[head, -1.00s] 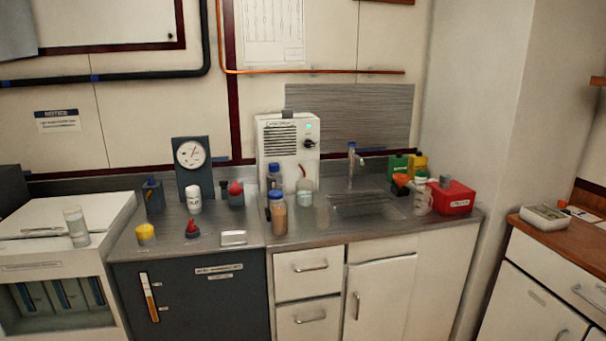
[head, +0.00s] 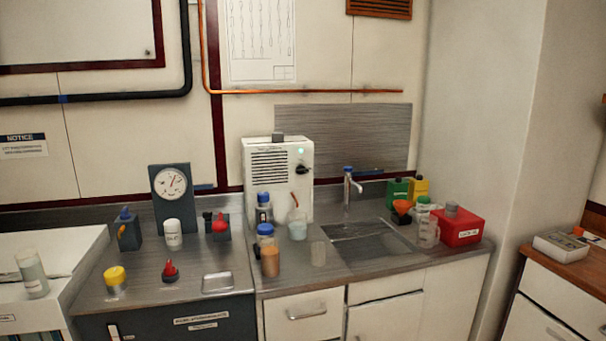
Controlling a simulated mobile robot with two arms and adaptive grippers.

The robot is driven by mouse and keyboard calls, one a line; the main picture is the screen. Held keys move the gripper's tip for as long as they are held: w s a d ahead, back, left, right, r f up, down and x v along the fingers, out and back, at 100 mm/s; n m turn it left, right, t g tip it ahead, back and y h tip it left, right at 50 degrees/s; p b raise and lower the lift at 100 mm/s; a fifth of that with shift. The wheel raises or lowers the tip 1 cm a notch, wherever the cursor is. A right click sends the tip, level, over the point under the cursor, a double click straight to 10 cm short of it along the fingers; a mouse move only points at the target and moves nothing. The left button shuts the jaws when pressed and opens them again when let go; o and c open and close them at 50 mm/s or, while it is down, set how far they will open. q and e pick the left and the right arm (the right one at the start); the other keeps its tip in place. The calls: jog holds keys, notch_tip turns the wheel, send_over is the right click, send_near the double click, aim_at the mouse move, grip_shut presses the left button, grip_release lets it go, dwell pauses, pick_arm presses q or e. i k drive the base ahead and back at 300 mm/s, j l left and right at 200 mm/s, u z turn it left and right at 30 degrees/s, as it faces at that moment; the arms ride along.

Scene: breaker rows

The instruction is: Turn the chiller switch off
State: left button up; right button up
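A white vented unit (head: 278,180) stands at the back of the steel counter, left of the sink. A black rotary knob (head: 303,169) sits on the right of its front face, and a small lit green light (head: 301,151) is above the knob. The label above the vent is too small to read, so I cannot confirm that this is the chiller. Bottles stand in front of the unit and hide part of its lower front. Neither of my grippers is in view.
A blue-capped bottle (head: 264,208), an amber bottle (head: 270,258) and a flask (head: 297,225) stand before the unit. A dial gauge (head: 172,190) and a red-handled device (head: 220,226) are to the left. The sink (head: 370,240) and a red box (head: 458,227) are to the right.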

aim_at(300, 169)
jog(key=i+u, duration=0.15)
jog(key=i, duration=0.3)
jog(key=i+l+u, duration=0.15)
jog(key=i, duration=0.3)
